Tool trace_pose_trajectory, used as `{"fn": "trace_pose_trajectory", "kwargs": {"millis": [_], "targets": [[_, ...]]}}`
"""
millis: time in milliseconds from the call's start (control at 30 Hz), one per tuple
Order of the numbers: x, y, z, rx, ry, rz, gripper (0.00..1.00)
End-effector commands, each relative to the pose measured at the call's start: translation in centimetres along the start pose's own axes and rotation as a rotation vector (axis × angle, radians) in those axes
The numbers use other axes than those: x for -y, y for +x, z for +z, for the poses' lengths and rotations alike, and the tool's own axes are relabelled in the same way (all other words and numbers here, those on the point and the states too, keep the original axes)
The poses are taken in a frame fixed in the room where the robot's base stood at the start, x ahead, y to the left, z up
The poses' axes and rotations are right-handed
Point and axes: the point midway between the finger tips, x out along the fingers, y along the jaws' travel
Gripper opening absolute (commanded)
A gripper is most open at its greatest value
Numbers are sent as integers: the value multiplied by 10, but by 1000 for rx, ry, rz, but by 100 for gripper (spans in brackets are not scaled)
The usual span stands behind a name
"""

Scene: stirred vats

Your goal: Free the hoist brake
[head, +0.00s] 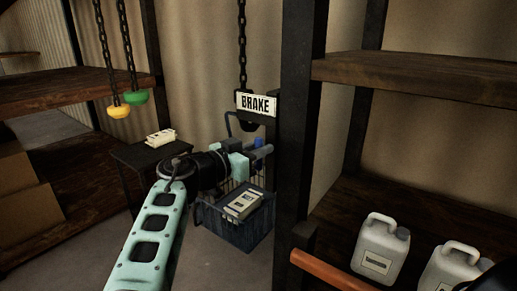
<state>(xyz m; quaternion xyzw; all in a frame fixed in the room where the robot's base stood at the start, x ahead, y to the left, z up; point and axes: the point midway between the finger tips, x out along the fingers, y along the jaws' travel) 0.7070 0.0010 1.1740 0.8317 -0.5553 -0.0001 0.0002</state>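A white plate lettered BRAKE (256,103) hangs in the middle of the head view. A dark chain (242,45) comes down to it from above, and a dark block (250,123) shows just under the plate. My gripper (266,149) is at the end of my pale green arm, a little below the plate in the picture, pointing right. Its fingers are small and seen from the side, so I cannot tell whether they are open or shut. I see nothing clearly held. Whether it touches anything near the plate is unclear.
A dark blue basket (228,223) with a labelled box (243,204) stands below my gripper. A dark post (295,120) is close on the right. Yellow (119,112) and green (136,96) pulls hang on chains at left. White jugs (381,249) stand at lower right.

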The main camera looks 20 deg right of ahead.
Motion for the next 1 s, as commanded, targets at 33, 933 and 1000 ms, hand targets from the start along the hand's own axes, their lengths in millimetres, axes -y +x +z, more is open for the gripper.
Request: {"fn": "trace_pose_trajectory", "kwargs": {"millis": [33, 933, 1000], "targets": [[0, 0, 0, 0, 0, -1, 0], [7, -2, 3, -89, -451, 0, 0], [8, -2, 3, -103, -517, -1, 0]]}}
